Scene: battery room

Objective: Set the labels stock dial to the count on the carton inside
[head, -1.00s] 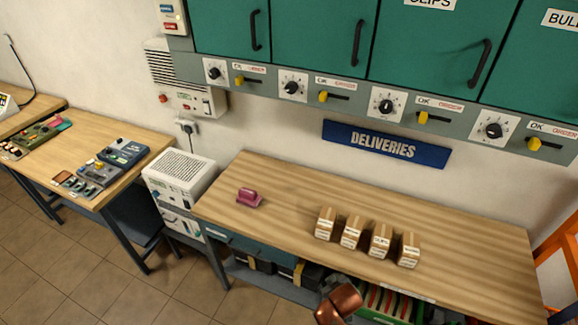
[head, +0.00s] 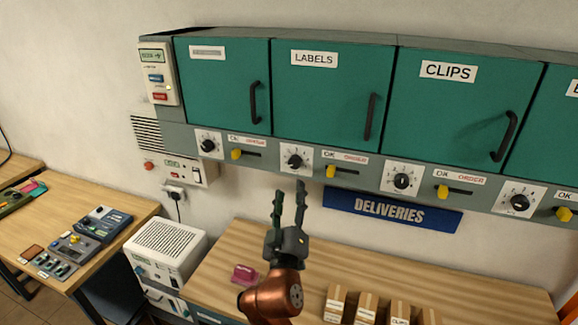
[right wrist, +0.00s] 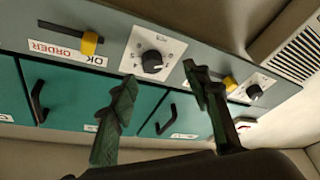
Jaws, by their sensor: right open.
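The LABELS cupboard (head: 314,95) is second from the left in the head view, with its green door shut, so no carton inside shows. Its stock dial (head: 295,161), a black knob on a white plate, sits below the door; its setting is too small to read. The right wrist view shows this dial (right wrist: 152,61) upside down, beyond the fingers. My right gripper (head: 288,186) is open and empty, fingers pointing up, a little below the dial and apart from it. Its fingers (right wrist: 160,78) frame the dial's lower part in the wrist view. My left gripper is not in view.
A yellow OK/ORDER slider (head: 332,170) sits right of the dial, and another dial (head: 208,145) to its left. The DELIVERIES sign (head: 390,210) hangs below. The bench (head: 250,240) holds a pink object (head: 244,274) and several small cartons (head: 366,307).

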